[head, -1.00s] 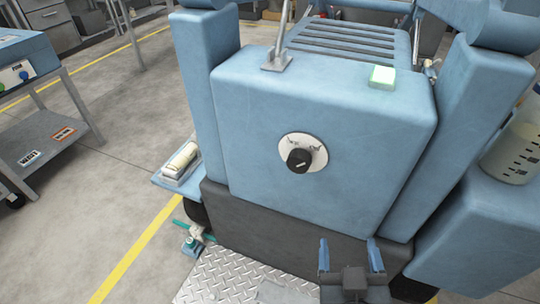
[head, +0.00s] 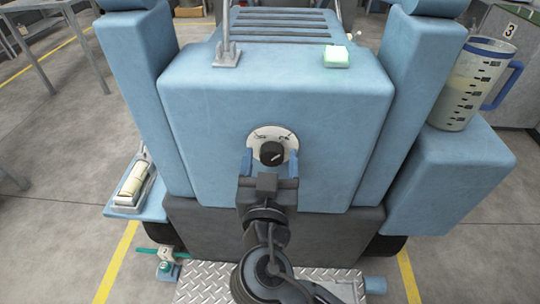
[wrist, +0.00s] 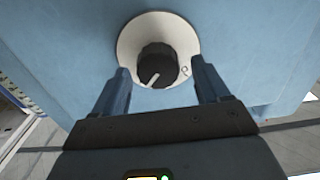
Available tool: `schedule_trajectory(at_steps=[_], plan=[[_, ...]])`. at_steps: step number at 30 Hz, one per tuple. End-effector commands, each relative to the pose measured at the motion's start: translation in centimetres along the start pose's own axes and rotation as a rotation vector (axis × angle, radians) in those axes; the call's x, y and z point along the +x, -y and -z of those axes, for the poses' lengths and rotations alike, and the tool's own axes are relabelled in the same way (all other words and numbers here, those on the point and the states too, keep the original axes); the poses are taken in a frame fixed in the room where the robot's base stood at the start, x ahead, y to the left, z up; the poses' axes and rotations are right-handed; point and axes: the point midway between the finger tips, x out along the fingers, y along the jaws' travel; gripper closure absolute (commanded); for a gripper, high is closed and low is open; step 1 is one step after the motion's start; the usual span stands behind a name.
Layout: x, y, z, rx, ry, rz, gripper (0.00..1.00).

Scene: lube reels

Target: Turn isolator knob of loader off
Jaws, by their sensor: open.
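The isolator knob (head: 271,153) is a black round knob with a white pointer line, on a white dial plate (head: 259,134) on the front of the blue loader (head: 330,120). In the wrist view the knob (wrist: 157,66) shows between my fingertips, its pointer line slanting toward lower left. A mark like a circle shows on the dial to its right. My gripper (head: 270,166) is open, its blue fingers on either side of the lower part of the dial. In the wrist view my gripper (wrist: 160,78) has gaps on both sides of the knob. Contact cannot be told.
A green-lit block (head: 336,56) and a metal post bracket (head: 227,56) stand on the loader's top. A measuring jug (head: 468,85) with a blue handle stands at right. A side tray (head: 137,190) is at left. A diamond-plate step (head: 345,283) lies below.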

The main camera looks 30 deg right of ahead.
Motion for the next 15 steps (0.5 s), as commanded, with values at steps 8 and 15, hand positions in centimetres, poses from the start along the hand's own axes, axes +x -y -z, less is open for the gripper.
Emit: schedule_trajectory(at_steps=[8, 15], plan=[[0.69, -0.01, -0.07, -0.001, 0.001, 0.001, 0.25], [0.67, -0.02, -0.06, -0.001, 0.001, 0.001, 0.39]])
